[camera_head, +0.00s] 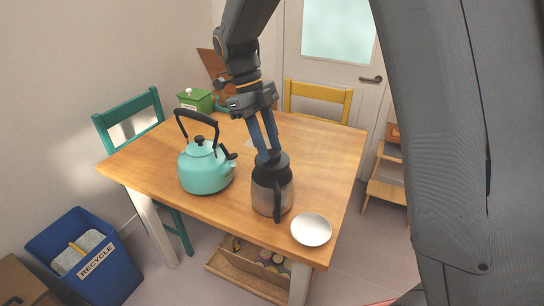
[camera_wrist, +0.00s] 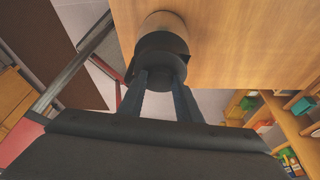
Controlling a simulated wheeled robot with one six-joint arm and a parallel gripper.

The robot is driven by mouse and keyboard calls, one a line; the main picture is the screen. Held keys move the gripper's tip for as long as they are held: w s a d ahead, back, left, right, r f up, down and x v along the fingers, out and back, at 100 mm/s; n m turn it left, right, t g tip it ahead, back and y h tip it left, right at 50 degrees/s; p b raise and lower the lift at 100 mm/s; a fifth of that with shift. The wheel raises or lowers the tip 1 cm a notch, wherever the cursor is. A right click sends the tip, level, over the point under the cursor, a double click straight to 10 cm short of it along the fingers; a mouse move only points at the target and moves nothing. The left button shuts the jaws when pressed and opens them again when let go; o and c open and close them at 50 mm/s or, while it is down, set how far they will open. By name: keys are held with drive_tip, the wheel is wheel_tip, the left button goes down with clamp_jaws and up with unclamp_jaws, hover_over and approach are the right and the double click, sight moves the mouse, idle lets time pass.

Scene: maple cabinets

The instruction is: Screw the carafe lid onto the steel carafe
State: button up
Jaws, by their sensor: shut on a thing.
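The steel carafe (camera_head: 266,197) stands upright near the front edge of the wooden table, with a black upper part and black handle. Its steel body also shows in the wrist view (camera_wrist: 163,22). The black carafe lid (camera_head: 272,159) is at the carafe's mouth and shows in the wrist view (camera_wrist: 168,68). My gripper (camera_head: 266,154) points down from above, its two blue-grey fingers shut on the lid; they also show in the wrist view (camera_wrist: 161,88). The lid appears in line with the carafe. I cannot tell whether its threads are engaged.
A turquoise kettle (camera_head: 206,170) stands left of the carafe, and a white bowl (camera_head: 311,230) sits close on its right at the table corner. The table's (camera_head: 335,150) right rear is mostly clear.

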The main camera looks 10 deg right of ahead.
drive_tip(key=shift+w+d+m+g+y+p, duration=0.1)
drive_tip(key=shift+m+g+y+p, duration=0.15)
drive_tip(key=shift+m+p, duration=0.45)
drive_tip(key=shift+w+m+g+y+p, duration=0.15)
drive_tip(key=shift+m+y+p, duration=0.1)
drive_tip(key=shift+m, duration=0.75)
drive_tip(key=shift+s, duration=0.1)
drive_tip(key=o, duration=1)
drive_tip(key=shift+b+v, duration=0.7)
drive_tip(key=shift+v, duration=3.25)
